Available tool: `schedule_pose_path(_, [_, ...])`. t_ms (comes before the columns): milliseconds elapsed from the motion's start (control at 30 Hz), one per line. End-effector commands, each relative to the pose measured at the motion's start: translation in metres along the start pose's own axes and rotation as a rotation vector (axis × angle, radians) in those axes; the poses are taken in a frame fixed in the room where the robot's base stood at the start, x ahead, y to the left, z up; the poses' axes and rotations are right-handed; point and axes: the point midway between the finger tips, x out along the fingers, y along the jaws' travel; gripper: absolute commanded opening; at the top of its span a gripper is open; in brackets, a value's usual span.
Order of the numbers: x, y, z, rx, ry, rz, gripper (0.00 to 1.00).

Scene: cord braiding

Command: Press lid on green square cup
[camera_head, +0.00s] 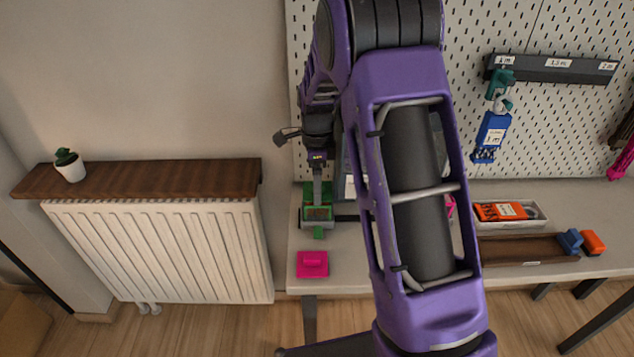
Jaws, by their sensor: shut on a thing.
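My gripper (318,206) points down over the left end of the bench, at the end of my purple arm. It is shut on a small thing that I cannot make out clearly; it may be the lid. Green parts (319,233) show around and below the fingertips, probably the green square cup. I cannot tell whether the held thing touches the cup, because the gripper covers most of it. A pink square piece with a raised block on top (312,264) sits apart on the bench, nearer the front edge.
My arm hides the middle of the bench (348,280). To the right are a tray (540,214) with an orange item and a brown board (520,248) with blue and orange blocks. A pegboard (580,110) with hanging tools stands behind. A radiator (165,250) is at left.

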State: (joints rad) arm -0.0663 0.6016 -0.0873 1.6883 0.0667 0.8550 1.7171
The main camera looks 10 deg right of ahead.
Motion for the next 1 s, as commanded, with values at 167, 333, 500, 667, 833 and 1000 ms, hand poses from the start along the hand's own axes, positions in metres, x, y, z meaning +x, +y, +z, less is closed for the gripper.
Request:
schedule_pose_path(167, [0.004, 0.0, 0.0, 0.0, 0.0, 0.0, 0.26])
schedule_pose_path(333, [0.008, 0.0, 0.0, 0.0, 0.0, 0.0, 0.26])
schedule_pose_path(500, [0.011, 0.0, 0.0, 0.0, 0.0, 0.0, 0.26])
schedule_pose_path(667, [0.011, 0.0, 0.0, 0.0, 0.0, 0.0, 0.26])
schedule_pose_path(833, [0.011, 0.0, 0.0, 0.0, 0.0, 0.0, 1.0])
schedule_pose_path(1000, [0.011, 0.0, 0.0, 0.0, 0.0, 0.0, 1.0])
